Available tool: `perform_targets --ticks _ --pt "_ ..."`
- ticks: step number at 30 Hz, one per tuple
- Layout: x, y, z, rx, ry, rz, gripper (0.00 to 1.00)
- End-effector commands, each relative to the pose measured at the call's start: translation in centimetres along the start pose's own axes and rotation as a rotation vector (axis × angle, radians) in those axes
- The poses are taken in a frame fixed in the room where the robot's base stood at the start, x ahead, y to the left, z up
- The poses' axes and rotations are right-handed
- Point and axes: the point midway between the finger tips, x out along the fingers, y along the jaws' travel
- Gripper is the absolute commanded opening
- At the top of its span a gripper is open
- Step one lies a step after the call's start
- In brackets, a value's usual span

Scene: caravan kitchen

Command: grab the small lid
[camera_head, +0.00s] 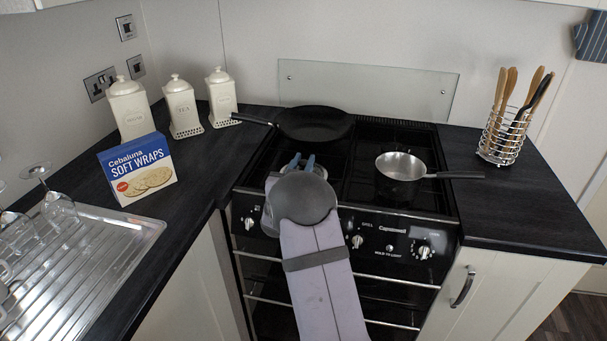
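A small silvery round thing, which looks like the small lid (320,171), lies on the front left of the hob. My arm and gripper hide most of it, so its knob and full outline cannot be seen. My gripper (302,161) is over it, with its two blue fingertips showing just beyond my wrist. The fingertips look apart, and I see nothing held between them. Whether they touch the lid cannot be told from this view.
A black frying pan (314,123) sits on the hob behind my gripper. A steel saucepan (400,167) stands to the right. Cream canisters (183,108), a wraps box (138,170) and glasses (59,211) are left; a utensil rack (502,137) is right.

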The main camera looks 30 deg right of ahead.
Motion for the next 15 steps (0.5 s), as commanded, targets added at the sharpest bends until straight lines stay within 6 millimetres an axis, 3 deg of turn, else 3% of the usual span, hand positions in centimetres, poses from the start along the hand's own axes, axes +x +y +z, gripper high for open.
perform_targets --ticks 10,15 --pt "0.0 0.0 -0.4 0.002 0.003 0.0 0.0" --pt "0.0 0.0 -2.0 0.004 0.005 0.001 0.0"
